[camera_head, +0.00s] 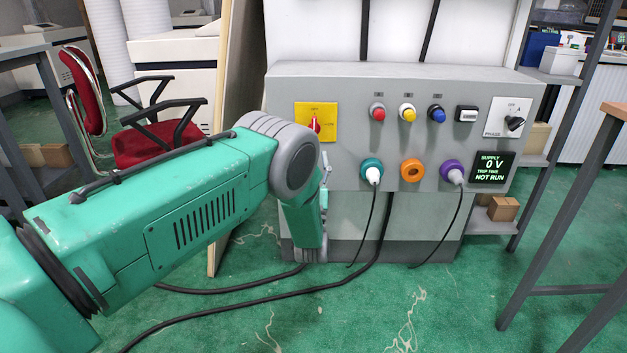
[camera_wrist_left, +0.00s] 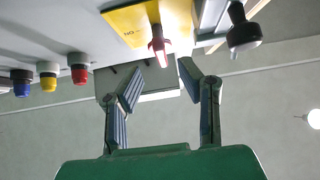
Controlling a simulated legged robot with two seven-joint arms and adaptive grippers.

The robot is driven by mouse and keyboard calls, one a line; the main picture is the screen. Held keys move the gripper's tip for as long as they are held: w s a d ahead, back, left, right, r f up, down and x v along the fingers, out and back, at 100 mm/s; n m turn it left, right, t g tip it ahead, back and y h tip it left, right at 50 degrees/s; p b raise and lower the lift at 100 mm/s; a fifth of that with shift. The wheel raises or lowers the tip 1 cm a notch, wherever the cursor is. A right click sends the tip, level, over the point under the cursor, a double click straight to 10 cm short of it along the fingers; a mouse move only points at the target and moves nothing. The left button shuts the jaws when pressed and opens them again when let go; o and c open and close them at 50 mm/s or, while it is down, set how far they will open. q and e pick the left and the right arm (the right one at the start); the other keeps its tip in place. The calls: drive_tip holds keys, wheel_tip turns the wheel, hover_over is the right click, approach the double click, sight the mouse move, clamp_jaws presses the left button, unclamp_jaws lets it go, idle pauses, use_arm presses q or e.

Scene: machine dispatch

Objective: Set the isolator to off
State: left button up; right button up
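The isolator is a red rotary handle (camera_head: 315,124) on a yellow plate (camera_head: 301,110) at the upper left of the grey panel. The handle looks roughly upright; the plate's small lettering is hard to read. In the left wrist view the red handle (camera_wrist_left: 157,48) hangs from the yellow plate (camera_wrist_left: 120,18) at the top. My left gripper (camera_wrist_left: 160,72) is open and empty, its two fingers pointing towards the handle from below, apart from it. In the head view the gripper (camera_head: 325,168) is partly hidden behind my arm. My right gripper is not in view.
The grey panel (camera_head: 345,90) also carries red (camera_head: 378,112), yellow (camera_head: 407,113) and blue (camera_head: 437,114) buttons, a black selector (camera_head: 514,123), and sockets with cables. A display (camera_head: 491,168) reads 0 V, NOT RUN. A board (camera_head: 236,75) stands left of the panel.

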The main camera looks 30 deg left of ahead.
use_arm(q)
drive_tip(key=v, duration=0.5)
drive_tip(key=shift+a+f, duration=0.1)
drive_tip(key=shift+f, duration=0.05)
drive_tip(key=s+f+m+g+h, duration=0.2)
drive_tip(key=s+f+g+h, duration=0.15)
drive_tip(key=f, duration=0.45)
drive_tip(key=s+f+m+g+h, duration=0.25)
drive_tip(key=f+g+h, duration=0.25)
drive_tip(key=f, duration=0.3)
drive_tip(key=s+d+f+m+g+h, duration=0.15)
drive_tip(key=s+d+f+g, duration=0.3)
drive_tip(key=s, duration=0.85)
drive_tip(key=s+d+f+g+h, duration=0.35)
drive_tip(key=s+f+g, duration=0.2)
drive_tip(key=s, duration=0.65)
drive_tip(key=s+d+r+m+g, duration=0.1)
drive_tip(key=s+d+r+g, duration=0.1)
drive_tip(key=s, duration=0.3)
drive_tip(key=s+d+r+g, duration=0.1)
drive_tip(key=s+g, duration=0.1)
drive_tip(key=s, duration=0.3)
wheel_tip(320, 180, up, 17)
drive_tip(key=p, duration=1.8)
drive_tip(key=shift+h, duration=0.35)
